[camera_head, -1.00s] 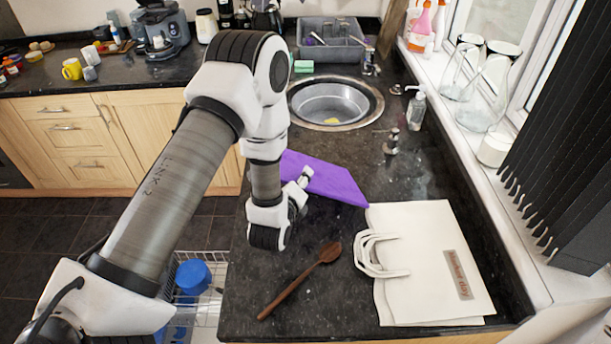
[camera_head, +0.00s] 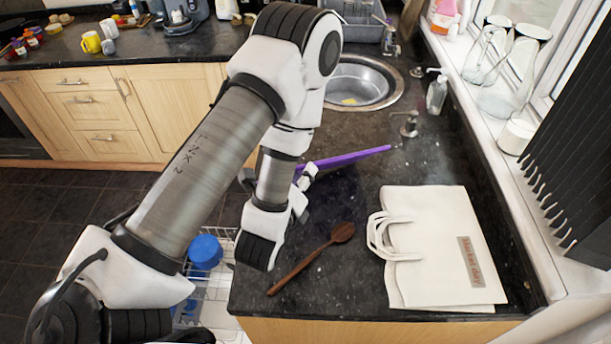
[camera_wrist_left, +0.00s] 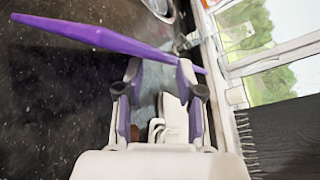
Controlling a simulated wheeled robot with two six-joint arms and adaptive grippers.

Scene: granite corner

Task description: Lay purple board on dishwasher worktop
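The purple board (camera_head: 345,159) shows almost edge-on in the camera_head view, as a thin tilted strip over the worktop (camera_head: 345,205) in front of the sink. Its left end is hidden behind my left arm. My left gripper (camera_head: 306,178) is at the board's near left part. In the left wrist view the board (camera_wrist_left: 95,36) slants across the fingertips of my left gripper (camera_wrist_left: 160,75). The two fingers stand apart with a gap between them. I cannot tell whether they clamp the board. My right gripper is not in view.
A wooden spoon (camera_head: 310,260) and a white bag with handles (camera_head: 440,245) lie on the near worktop. The sink (camera_head: 365,82), tap (camera_head: 410,125) and soap bottle (camera_head: 437,92) are behind. A wire rack with a blue item (camera_head: 205,251) is below, left of the edge.

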